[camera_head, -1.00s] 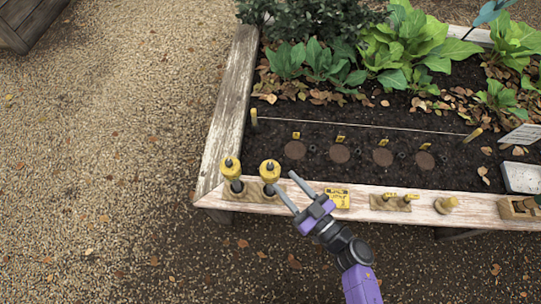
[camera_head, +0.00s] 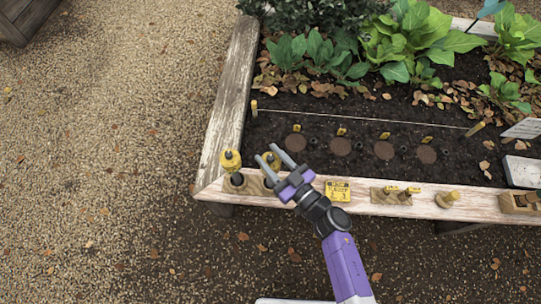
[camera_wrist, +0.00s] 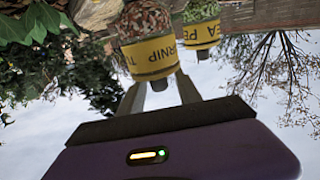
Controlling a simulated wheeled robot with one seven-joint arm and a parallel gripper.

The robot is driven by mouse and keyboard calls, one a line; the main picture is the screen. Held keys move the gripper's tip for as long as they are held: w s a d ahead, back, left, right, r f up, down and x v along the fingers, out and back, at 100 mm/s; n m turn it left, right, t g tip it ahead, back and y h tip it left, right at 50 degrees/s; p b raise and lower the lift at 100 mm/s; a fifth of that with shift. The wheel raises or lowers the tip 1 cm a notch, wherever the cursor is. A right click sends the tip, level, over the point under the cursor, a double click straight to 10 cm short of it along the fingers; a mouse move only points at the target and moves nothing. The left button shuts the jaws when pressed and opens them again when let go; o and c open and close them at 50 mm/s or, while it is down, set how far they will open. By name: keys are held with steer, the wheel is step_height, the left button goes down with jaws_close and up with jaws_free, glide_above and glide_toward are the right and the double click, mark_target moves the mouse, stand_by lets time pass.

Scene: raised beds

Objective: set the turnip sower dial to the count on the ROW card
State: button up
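The turnip sower (camera_wrist: 148,45) has a clear jar of reddish-brown seeds and a yellow band reading TURNIP, upside down in the wrist view. In the head view it appears to be the right of two yellow-topped sowers (camera_head: 275,159), partly behind my gripper (camera_head: 265,152). My gripper's fingers (camera_wrist: 160,88) are apart, with the band just beyond their tips; I cannot tell if they touch it. Its dial setting is not readable. A yellow card (camera_head: 338,191) with dark marks lies on the bed's front edge; its writing is too small to read, so I cannot tell if it is the ROW card.
The pea sower (camera_wrist: 201,30), with green seeds, stands close beside the turnip sower and shows at left in the head view (camera_head: 230,160). A wooden block with yellow pegs (camera_head: 397,194) and a round knob (camera_head: 448,199) sit along the wooden edge (camera_head: 295,200).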

jaws_close()
